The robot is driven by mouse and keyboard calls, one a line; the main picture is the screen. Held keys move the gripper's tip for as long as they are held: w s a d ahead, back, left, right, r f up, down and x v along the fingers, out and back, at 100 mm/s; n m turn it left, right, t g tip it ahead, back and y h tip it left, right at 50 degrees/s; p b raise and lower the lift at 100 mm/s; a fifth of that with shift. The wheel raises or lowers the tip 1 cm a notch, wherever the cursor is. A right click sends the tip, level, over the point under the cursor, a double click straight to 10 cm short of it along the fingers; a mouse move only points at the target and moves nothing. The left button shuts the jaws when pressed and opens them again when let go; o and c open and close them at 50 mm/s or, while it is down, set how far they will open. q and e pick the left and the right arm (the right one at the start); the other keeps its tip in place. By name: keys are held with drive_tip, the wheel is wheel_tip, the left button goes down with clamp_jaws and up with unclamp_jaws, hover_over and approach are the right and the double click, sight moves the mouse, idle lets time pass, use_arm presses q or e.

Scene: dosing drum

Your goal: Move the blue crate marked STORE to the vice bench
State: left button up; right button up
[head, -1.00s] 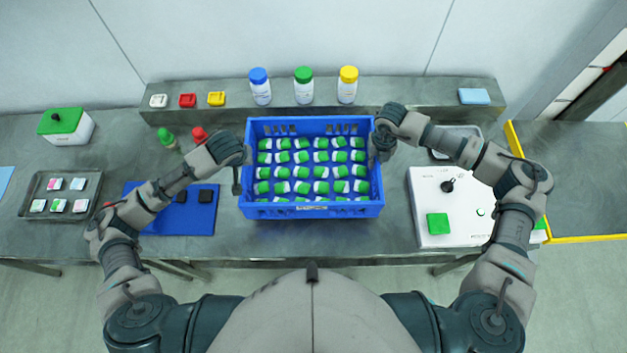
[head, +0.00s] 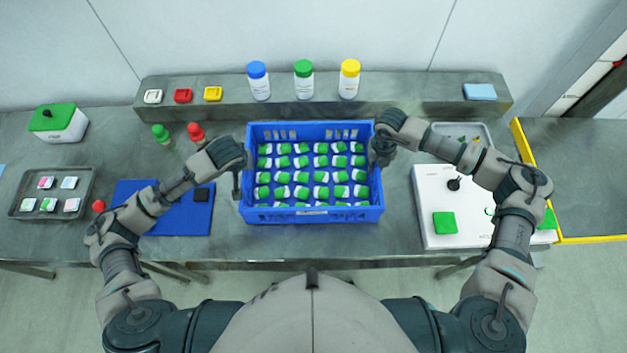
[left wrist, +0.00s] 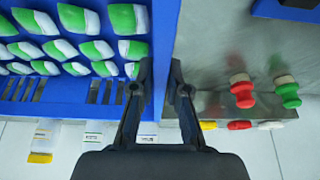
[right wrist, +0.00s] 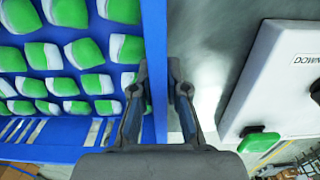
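The blue crate (head: 312,216) stands at the middle of the grey bench, full of green-and-white packets. A small label on its front wall is too small to read. My left gripper (head: 238,180) is at the crate's left wall, and my right gripper (head: 380,155) at its right wall. In the left wrist view the fingers (left wrist: 161,80) straddle the wall's rim, one inside and one outside, close against it. The right wrist view shows the same with the right fingers (right wrist: 158,80). I see no vice; I cannot tell which surface is the vice bench.
A raised shelf (head: 415,95) behind the crate holds bottles and small boxes. A blue mat (head: 180,218) and a tray (head: 75,180) lie left. A white panel (head: 470,235) lies close right. Beyond a yellow edge (head: 540,190) is a bare grey surface (head: 595,180).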

use_arm(q)
drive_tip(key=o, duration=0.3)
drive_tip(key=shift+a+r, duration=0.1)
use_arm(e)
drive_tip(key=o, duration=0.3)
drive_tip(key=shift+a+r, duration=0.1)
drive_tip(key=shift+r, duration=0.05)
drive_tip(key=shift+s+a+r, duration=0.1)
drive_tip(key=shift+a, duration=0.3)
drive_tip(key=shift+d, duration=0.35)
drive_tip(key=shift+a, duration=0.1)
drive_tip(key=shift+r, duration=0.15)
use_arm(q)
drive_tip(key=v, duration=1.2)
drive_tip(key=shift+a, duration=0.35)
use_arm(e)
drive_tip(key=r, duration=1.1)
drive_tip(key=shift+d+r, duration=0.2)
use_arm(q)
drive_tip(key=shift+s+a, duration=0.1)
use_arm(e)
drive_tip(key=shift+a, duration=0.15)
